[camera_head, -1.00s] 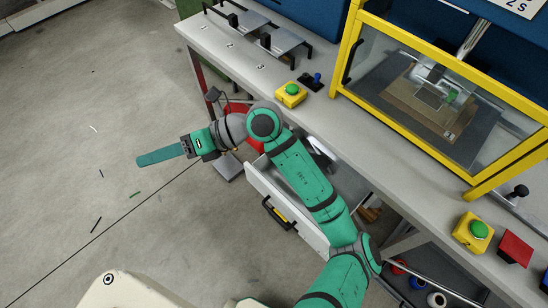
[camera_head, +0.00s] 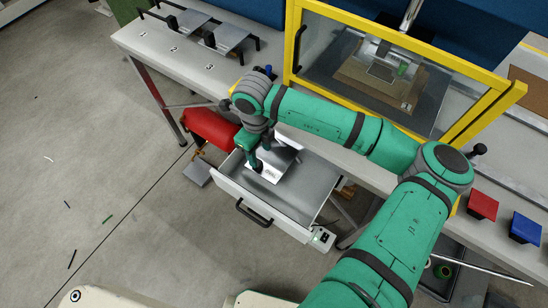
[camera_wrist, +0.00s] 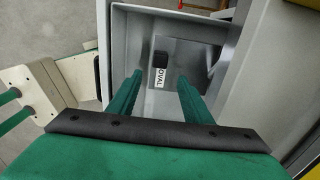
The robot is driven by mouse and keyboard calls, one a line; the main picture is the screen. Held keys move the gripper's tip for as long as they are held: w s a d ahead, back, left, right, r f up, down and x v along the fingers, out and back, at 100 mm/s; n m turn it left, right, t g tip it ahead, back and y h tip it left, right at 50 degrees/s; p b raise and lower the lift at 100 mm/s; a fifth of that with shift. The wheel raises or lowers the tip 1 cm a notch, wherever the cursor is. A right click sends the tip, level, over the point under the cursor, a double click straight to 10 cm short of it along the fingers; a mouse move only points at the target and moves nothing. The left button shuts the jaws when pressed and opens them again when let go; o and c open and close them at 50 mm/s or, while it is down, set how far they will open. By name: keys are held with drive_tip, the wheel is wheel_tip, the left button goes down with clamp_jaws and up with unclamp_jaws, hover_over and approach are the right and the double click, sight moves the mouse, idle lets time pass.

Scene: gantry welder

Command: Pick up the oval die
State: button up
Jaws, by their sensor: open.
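The oval die (camera_wrist: 176,82) is a grey metal plate with a black knob and a white label reading OVAL. It lies in the open drawer (camera_wrist: 125,35). In the head view the die (camera_head: 283,160) lies in the left part of the drawer (camera_head: 312,188), partly hidden by my gripper (camera_head: 256,163). In the wrist view my gripper (camera_wrist: 160,80) is open and empty, pointing down into the drawer. Its fingers are on either side of the die's label and near the knob. I cannot tell how far above the plate the fingertips are.
The worktop (camera_head: 150,38) lies just behind the drawer. A yellow-framed enclosure (camera_head: 400,35) stands on it. A red cylinder (camera_head: 210,128) is left of the drawer. Red (camera_head: 482,204) and blue (camera_head: 525,228) blocks sit at right.

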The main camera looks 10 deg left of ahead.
sight(261, 164)
wheel_tip(261, 164, down, 3)
drive_tip(key=shift+s+a+r, duration=0.15)
drive_tip(key=shift+s+a+f, duration=0.15)
drive_tip(key=shift+a+f, duration=0.05)
drive_tip(key=shift+f, duration=0.3)
drive_tip(key=shift+w+d+f, duration=0.15)
drive_tip(key=shift+d+f, duration=0.05)
drive_tip(key=shift+f, duration=1.1)
drive_tip(key=shift+w+d+f, duration=0.1)
drive_tip(key=shift+d+f, duration=0.05)
drive_tip(key=shift+f, duration=1.15)
drive_tip(key=shift+a, duration=0.1)
clamp_jaws()
drive_tip(key=shift+s, duration=0.1)
drive_tip(key=shift+r, duration=0.1)
